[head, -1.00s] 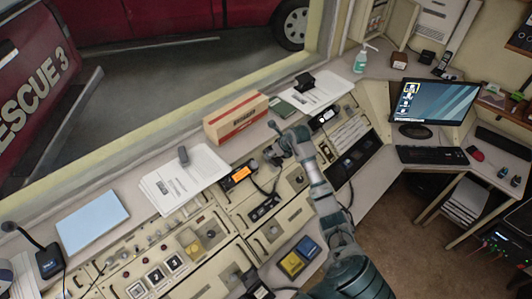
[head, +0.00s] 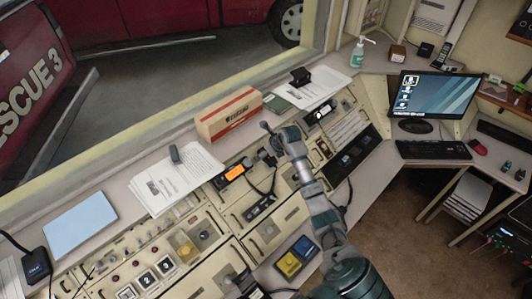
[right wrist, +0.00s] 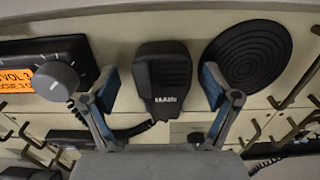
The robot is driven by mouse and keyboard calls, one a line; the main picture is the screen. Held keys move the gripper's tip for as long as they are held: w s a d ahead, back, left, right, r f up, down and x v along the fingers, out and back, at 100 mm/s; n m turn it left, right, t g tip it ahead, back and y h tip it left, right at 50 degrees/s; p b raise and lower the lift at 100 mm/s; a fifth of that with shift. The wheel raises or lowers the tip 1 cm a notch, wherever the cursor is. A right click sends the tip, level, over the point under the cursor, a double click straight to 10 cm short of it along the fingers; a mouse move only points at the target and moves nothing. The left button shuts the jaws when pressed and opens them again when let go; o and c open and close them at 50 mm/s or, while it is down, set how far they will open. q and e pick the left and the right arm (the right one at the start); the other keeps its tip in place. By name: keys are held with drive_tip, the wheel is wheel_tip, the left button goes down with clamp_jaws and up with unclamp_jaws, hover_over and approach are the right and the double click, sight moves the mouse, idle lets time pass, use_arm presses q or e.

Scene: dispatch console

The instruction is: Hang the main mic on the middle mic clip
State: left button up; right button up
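The main mic (right wrist: 165,78) is a black handset marked MAIN, against the cream console panel in the right wrist view. It stands between the two blue-padded fingers of my right gripper (right wrist: 160,84), which is open with a gap on each side. A coiled black cord runs below the mic to the left. In the head view my right gripper (head: 267,142) reaches the upper console beside the orange-lit radio (head: 235,172); the mic is hard to make out there. Several hooks (right wrist: 255,135) show on the panel; I cannot tell which is the middle mic clip. My left gripper is not in view.
A round black ribbed speaker (right wrist: 248,54) is right of the mic, and the radio's knob (right wrist: 56,80) is to its left. On the ledge are a cardboard box (head: 228,114) and papers (head: 175,180). Yellow and blue units (head: 296,257) sit lower on the console.

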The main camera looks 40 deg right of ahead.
drive_tip(key=shift+s+d, duration=0.15)
drive_tip(key=shift+d, duration=0.1)
drive_tip(key=shift+d+r, duration=0.15)
drive_tip(key=shift+r, duration=0.1)
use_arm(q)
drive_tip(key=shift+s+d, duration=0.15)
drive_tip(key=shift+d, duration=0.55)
use_arm(e)
drive_tip(key=v, duration=1.1)
drive_tip(key=shift+s, duration=0.15)
drive_tip(key=shift+r, duration=0.15)
